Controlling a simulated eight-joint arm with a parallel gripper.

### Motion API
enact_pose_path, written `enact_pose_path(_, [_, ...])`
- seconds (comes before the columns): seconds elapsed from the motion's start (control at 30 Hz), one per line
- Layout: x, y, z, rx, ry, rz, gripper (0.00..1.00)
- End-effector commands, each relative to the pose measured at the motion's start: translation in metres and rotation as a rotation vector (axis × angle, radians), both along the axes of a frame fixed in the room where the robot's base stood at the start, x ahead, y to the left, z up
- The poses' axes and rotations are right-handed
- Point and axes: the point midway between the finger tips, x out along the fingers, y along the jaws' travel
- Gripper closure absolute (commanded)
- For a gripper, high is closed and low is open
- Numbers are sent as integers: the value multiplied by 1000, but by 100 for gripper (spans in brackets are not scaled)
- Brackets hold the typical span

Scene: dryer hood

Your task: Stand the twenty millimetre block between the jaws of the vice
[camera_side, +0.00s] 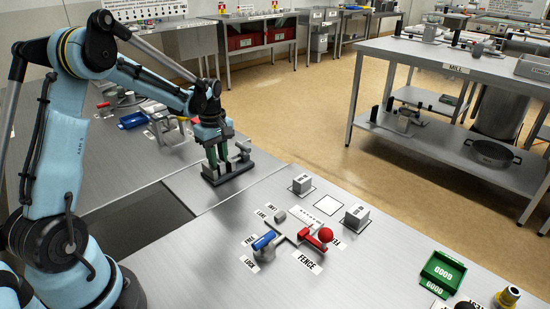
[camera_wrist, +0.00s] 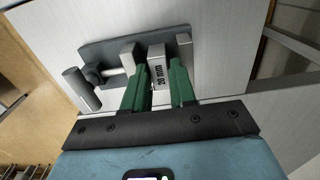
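The vice has a dark base (camera_side: 230,173) and stands on the bench under my gripper. In the wrist view its dark base (camera_wrist: 102,52) carries a grey jaw (camera_wrist: 128,55) on the left and another (camera_wrist: 185,48) on the right, with a screw and grey handle at far left. The grey block (camera_wrist: 157,62), marked "20 mm", lies between the two jaws in this view. My gripper (camera_wrist: 160,88) has green fingers closed on its two sides. In the side view my gripper (camera_side: 216,154) hides the block. I cannot tell whether the block touches the vice base.
Right of the vice, a fixture with a blue handle (camera_side: 264,241) and a red-knobbed lever (camera_side: 325,235) stands on the bench. Two grey blocks (camera_side: 302,183) (camera_side: 356,215) flank a white square. A dark recess (camera_side: 135,222) lies near my base.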

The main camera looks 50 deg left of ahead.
Motion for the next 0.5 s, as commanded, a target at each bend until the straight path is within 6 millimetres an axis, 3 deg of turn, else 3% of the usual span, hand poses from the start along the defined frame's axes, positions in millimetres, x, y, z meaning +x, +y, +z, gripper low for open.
enact_pose_path(0.17, [0,0,20,0,1,0,50])
enact_pose_path(0.5, [0,0,82,0,1,0,50])
